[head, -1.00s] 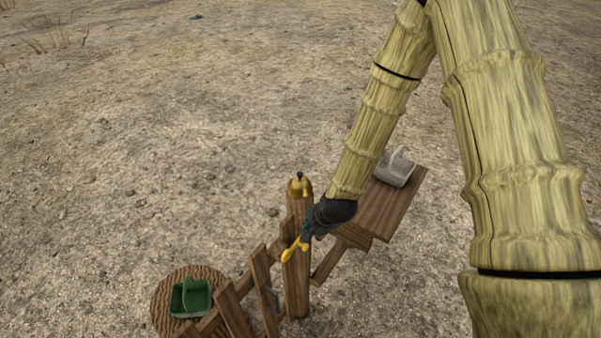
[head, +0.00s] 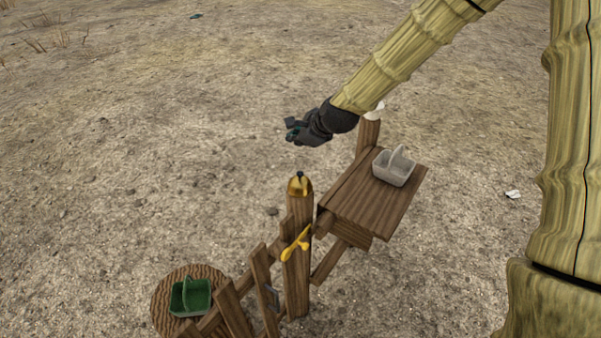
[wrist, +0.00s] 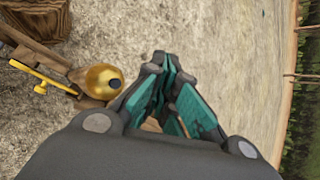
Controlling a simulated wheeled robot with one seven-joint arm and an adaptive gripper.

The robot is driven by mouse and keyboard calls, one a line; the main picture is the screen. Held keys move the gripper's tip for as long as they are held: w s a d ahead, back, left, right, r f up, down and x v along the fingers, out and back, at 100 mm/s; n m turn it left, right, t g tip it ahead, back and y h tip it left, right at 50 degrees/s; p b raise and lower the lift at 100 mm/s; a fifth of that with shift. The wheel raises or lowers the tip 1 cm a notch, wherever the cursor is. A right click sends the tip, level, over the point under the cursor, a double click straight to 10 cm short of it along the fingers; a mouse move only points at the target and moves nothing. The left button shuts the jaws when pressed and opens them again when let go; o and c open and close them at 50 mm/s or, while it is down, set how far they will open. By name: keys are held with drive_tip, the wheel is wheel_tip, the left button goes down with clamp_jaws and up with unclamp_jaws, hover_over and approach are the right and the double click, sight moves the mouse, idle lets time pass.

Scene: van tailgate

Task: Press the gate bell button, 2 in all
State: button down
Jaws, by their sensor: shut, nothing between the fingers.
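The gate bell is a brass dome (head: 300,188) on top of a wooden post (head: 298,260), with a small dark button (head: 300,174) at its crown. In the wrist view the dome (wrist: 101,82) and its dark button (wrist: 115,84) show left of the fingers. My gripper (head: 290,130) is dark with teal pads and is shut and empty. In the head view it appears above the bell, apart from it. In the wrist view the fingertips (wrist: 166,62) are together and touch nothing. The button looks uncovered.
A yellow latch handle (head: 295,245) is on the post's side. A wooden shelf (head: 365,205) at right carries a grey basket (head: 393,167). A green basket (head: 190,298) stands on a round stump (head: 160,292) at lower left. Slanted gate boards (head: 232,305) lie between. Open ground lies behind.

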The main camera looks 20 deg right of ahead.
drive_tip(key=shift+f, duration=0.1)
drive_tip(key=shift+f+b, duration=2.85)
drive_tip(key=shift+f, duration=1.5)
drive_tip(key=shift+f, duration=0.1)
drive_tip(key=shift+f, duration=0.3)
drive_tip(key=shift+f+b, duration=0.5)
drive_tip(key=shift+f, duration=0.05)
drive_tip(key=shift+r, duration=0.2)
drive_tip(key=shift+r+p, duration=0.7)
drive_tip(key=shift+r, duration=0.1)
drive_tip(key=shift+s+r+p, duration=0.1)
drive_tip(key=shift+r+p, duration=1.6)
drive_tip(key=shift+r, duration=0.8)
